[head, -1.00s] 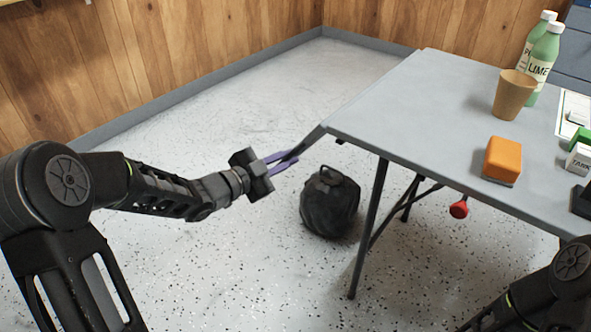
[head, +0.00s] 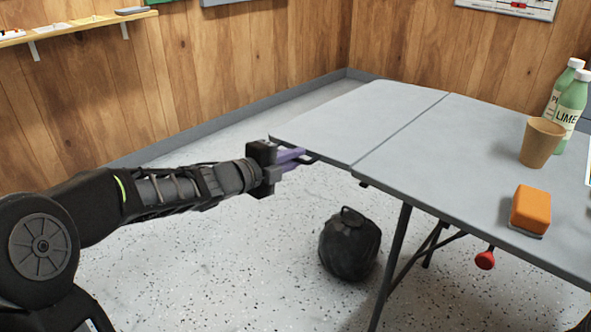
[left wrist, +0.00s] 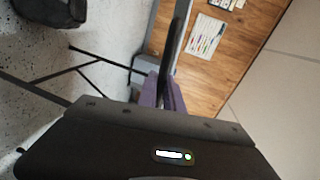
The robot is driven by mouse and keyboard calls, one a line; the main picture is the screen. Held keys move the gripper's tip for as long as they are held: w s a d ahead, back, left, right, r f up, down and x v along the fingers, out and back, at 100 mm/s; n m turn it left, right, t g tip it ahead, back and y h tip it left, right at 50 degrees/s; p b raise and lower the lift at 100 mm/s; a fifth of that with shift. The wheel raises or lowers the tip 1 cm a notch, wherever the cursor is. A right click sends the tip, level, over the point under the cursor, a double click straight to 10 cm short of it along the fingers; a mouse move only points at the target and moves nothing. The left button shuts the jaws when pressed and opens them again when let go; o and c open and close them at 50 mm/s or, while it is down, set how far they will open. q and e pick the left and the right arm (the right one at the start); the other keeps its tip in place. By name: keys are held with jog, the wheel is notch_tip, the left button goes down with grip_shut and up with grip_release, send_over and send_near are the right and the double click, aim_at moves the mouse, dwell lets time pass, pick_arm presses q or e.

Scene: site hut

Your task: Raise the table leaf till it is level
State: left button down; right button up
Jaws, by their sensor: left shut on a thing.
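The grey table leaf (head: 360,115) is swung up beside the fixed table top (head: 450,150), with a seam between them. It is close to the plane of the top, but its outer end looks slightly low. My left gripper (head: 300,158) is at the leaf's near outer edge, its purple fingers shut on that edge. In the left wrist view the fingers (left wrist: 165,92) close around a thin dark strip, the leaf seen nearly edge-on. A red knob (head: 485,260) hangs under the fixed top's near edge.
An orange sponge (head: 531,209), a tan cup (head: 541,142) and green bottles (head: 571,108) stand on the fixed top. A black bag-like bundle (head: 350,245) sits on the floor below the leaf. The leaf's surface is bare.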

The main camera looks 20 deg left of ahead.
pick_arm(q)
jog(key=shift+r+m, duration=0.4)
jog(key=shift+r, duration=0.45)
jog(key=c, duration=1.5)
grip_release()
jog(key=shift+f, duration=0.1)
jog(key=shift+s, duration=0.1)
jog(key=p+v, duration=0.2)
jog(key=v, duration=0.5)
jog(key=shift+s, duration=0.25)
